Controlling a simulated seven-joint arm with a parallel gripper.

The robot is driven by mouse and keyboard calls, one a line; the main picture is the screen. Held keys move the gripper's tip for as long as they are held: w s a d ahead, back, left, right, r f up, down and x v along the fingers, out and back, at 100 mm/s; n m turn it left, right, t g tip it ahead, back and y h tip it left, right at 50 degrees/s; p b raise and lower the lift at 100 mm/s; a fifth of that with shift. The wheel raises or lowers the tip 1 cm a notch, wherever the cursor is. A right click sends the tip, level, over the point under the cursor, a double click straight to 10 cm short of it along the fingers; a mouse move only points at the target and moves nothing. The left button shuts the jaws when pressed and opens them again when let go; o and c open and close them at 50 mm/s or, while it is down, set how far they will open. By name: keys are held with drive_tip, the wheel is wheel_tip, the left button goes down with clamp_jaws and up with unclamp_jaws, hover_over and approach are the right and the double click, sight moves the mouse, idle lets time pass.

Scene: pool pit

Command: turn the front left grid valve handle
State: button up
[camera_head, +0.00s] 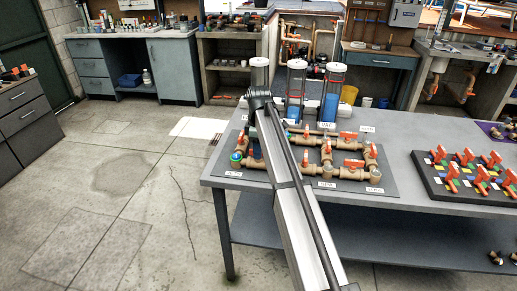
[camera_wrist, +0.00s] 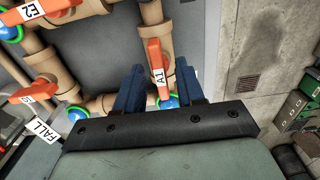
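The pipe grid (camera_head: 325,172) of brown pipes with orange valve handles lies on a dark board on the grey bench. In the wrist view an orange handle marked A1 (camera_wrist: 155,60) stands between the two blue fingers of my gripper (camera_wrist: 160,68). The fingers are apart, one on each side of the handle. In the head view my arm hides most of the gripper and the grid's front left part. A green-ringed corner fitting (camera_head: 236,156) shows left of the arm.
Other orange handles stand close by, one marked E2 (camera_wrist: 45,8). Clear cylinders with blue contents (camera_head: 330,95) stand at the grid's back. A board of orange-handled parts (camera_head: 470,172) lies to the right. The floor (camera_head: 110,200) left of the bench is open.

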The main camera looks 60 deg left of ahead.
clamp_jaws()
drive_tip(key=shift+m, duration=0.3)
idle(0.3)
drive_tip(key=m, duration=0.3)
drive_tip(key=shift+m, duration=0.4)
drive_tip(key=m, duration=0.9)
drive_tip(key=shift+m, duration=2.2)
